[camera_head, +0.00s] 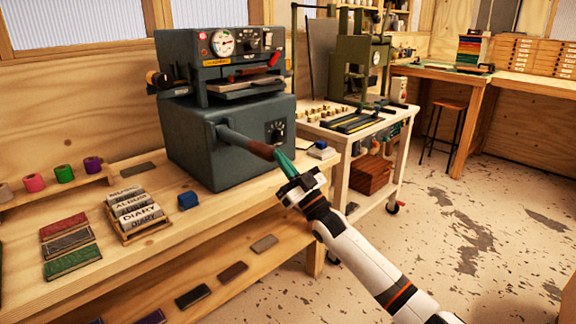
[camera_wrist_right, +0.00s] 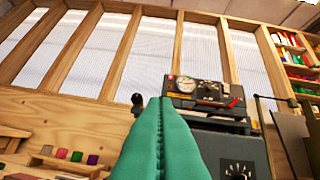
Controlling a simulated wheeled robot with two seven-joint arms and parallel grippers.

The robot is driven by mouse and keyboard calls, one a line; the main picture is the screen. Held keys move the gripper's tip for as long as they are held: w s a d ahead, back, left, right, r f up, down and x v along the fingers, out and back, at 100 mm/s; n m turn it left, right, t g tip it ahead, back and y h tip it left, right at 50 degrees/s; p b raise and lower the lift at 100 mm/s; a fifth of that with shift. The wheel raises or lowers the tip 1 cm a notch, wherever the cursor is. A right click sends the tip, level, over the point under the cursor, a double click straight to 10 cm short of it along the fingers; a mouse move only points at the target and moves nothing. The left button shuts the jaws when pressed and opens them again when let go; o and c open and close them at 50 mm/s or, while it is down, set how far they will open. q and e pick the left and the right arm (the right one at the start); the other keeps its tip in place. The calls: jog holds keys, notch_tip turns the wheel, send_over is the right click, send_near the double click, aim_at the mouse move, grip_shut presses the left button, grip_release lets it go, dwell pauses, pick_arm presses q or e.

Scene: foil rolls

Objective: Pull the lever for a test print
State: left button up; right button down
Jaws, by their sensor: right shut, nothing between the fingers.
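The grey-blue foil press (camera_head: 228,130) stands on the wooden bench, with a gauge and knobs on its upper head. Its lever (camera_head: 245,143) sticks out from the front of the body toward the lower right and ends in a brown grip. My right gripper (camera_head: 279,156) has green fingers, shut, with their tips at the end of the lever's grip in the head view. I cannot tell whether they touch it. In the right wrist view the fingers (camera_wrist_right: 161,130) are pressed together with nothing visible between them, and the press (camera_wrist_right: 208,100) stands behind. My left gripper is not in view.
A white cart (camera_head: 340,133) stands to the right. The floor at right is open.

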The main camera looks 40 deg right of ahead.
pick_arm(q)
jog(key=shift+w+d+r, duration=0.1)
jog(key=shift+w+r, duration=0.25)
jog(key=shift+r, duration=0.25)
pick_arm(e)
jog(key=v, duration=1.2)
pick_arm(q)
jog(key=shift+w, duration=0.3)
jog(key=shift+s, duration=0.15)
